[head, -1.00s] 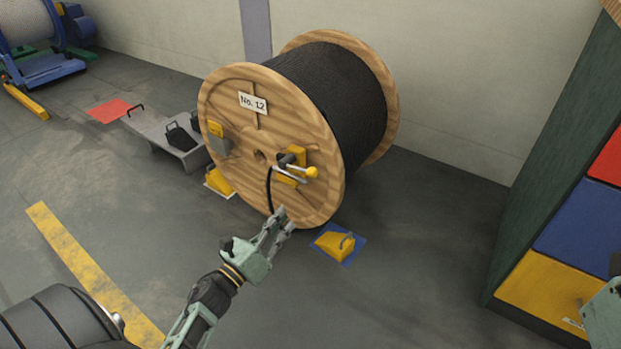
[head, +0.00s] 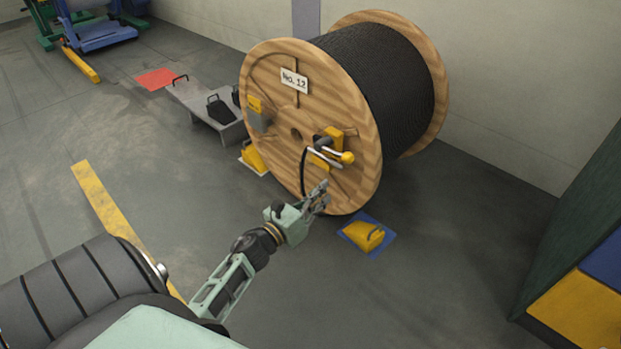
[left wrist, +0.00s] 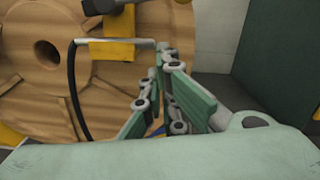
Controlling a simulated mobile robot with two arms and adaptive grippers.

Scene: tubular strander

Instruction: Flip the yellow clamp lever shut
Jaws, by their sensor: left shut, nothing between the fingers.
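The yellow clamp (head: 328,138) is fixed to the front flange of a wooden cable reel (head: 375,140). Its lever is a metal bar with a yellow ball knob (head: 347,157) at the right end, sticking out from the flange. A black cable end (head: 303,172) hangs down from the clamp. My left gripper (head: 322,190) is shut and empty, just below the lever and apart from it in the head view. In the left wrist view the lever's metal bar (left wrist: 115,42) lies beyond my fingers (left wrist: 155,80); the knob is not seen there. My right gripper is out of view.
A yellow wedge chock (head: 363,234) lies on a blue mat at the reel's right foot, another (head: 253,156) at its left. A grey low bench (head: 207,105) stands left. A drawer cabinet (head: 580,310) stands right. The floor in front is clear.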

